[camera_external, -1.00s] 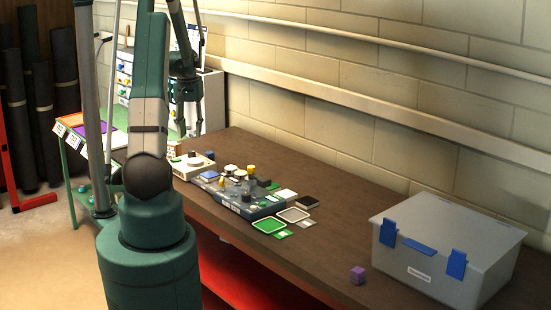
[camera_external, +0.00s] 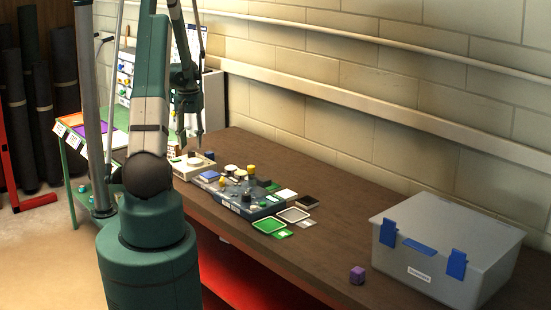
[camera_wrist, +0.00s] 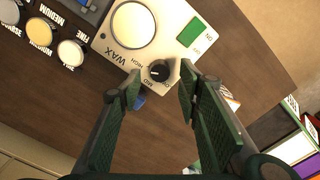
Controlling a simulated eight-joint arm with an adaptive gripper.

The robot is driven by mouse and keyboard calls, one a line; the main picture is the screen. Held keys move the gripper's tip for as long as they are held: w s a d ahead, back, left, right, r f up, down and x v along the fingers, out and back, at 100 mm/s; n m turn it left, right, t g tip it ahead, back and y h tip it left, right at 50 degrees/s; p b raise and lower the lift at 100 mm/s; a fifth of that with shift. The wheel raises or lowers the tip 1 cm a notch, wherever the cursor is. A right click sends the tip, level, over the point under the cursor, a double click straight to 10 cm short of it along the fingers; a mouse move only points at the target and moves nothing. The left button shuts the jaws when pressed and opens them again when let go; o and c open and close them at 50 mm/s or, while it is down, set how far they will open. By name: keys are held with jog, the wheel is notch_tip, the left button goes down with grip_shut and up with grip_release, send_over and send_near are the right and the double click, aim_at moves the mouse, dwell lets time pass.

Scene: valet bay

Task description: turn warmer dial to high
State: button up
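The wax warmer (camera_wrist: 112,40) is a pale box on the bench with a round white lid or pot, a green patch and the word WAX. It also shows at the far end of the bench in the external view (camera_external: 183,172). Its small black dial (camera_wrist: 158,71) has a pale mark; HIGH and MID are printed beside it, and the exact setting is too small to read. My gripper (camera_wrist: 160,88) is open and empty, its two fingers on either side of the dial in the wrist view. In the external view my gripper (camera_external: 190,138) hangs just above the warmer. Contact with the dial is not visible.
A dark tray (camera_external: 247,207) with jars and labels like MEDIUM and FINE stands close beside the warmer. A blue item (camera_wrist: 139,99) lies beside the warmer, partly behind a finger.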

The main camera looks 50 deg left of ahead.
aim_at(191, 151)
jog(key=shift+f, duration=1.55)
jog(key=shift+c, duration=0.3)
jog(key=c, duration=0.9)
